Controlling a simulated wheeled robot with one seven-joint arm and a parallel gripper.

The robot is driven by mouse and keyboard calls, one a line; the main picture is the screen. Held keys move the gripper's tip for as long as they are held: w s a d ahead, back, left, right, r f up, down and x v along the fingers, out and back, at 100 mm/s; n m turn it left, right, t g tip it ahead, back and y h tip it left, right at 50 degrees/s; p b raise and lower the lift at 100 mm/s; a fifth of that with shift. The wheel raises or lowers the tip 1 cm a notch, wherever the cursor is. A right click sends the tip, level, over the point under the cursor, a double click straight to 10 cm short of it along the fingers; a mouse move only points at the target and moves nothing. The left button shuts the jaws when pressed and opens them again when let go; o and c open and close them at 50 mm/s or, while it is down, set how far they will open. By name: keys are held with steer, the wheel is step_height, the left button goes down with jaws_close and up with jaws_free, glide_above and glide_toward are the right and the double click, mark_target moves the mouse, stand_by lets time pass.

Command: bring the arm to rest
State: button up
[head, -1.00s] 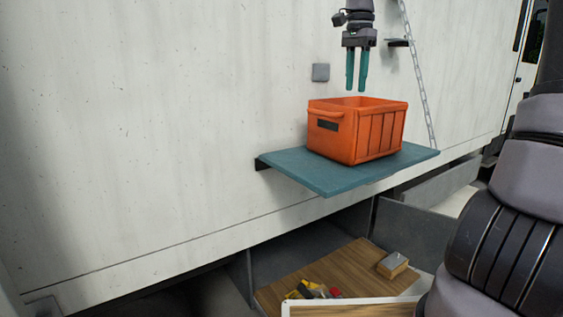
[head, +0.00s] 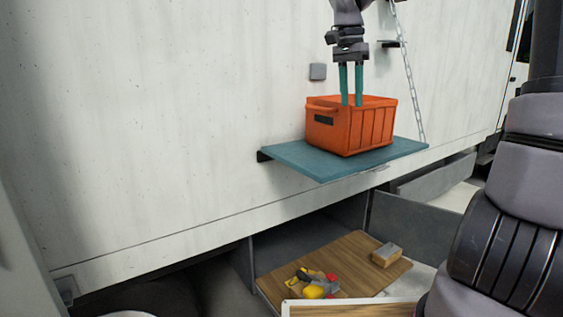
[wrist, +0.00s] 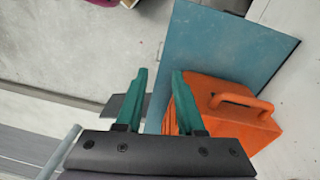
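My gripper (head: 351,103) points down with its two teal fingers apart and nothing between them. In the head view its fingertips overlap the top of the orange crate (head: 342,132); I cannot tell whether they are in front of it or over its opening. The crate stands upright on the teal fold-down shelf (head: 319,166) on the truck's side. In the wrist view my gripper (wrist: 158,73) is open, with the crate (wrist: 262,138) right beside and partly behind the right finger. The shelf (wrist: 220,48) also shows there. The crate's inside is hidden.
The pale truck wall (head: 190,120) rises behind the shelf. A chain (head: 407,75) runs at the shelf's right end. Below, a wooden board (head: 350,262) holds a grey-topped block (head: 386,255) and yellow and red items (head: 315,287). A small grey box (head: 318,71) is on the wall.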

steer(key=s+d+n+t+y, duration=0.1)
steer(key=s+d+n+t, duration=0.1)
steer(key=s, duration=0.7)
steer(key=s+d+n+t+y, duration=0.2)
steer(key=s+d+t, duration=0.3)
steer(key=s, duration=0.3)
steer(key=shift+s+r+n, duration=0.15)
steer(key=shift+s+n, duration=0.25)
steer(key=shift+n, duration=0.3)
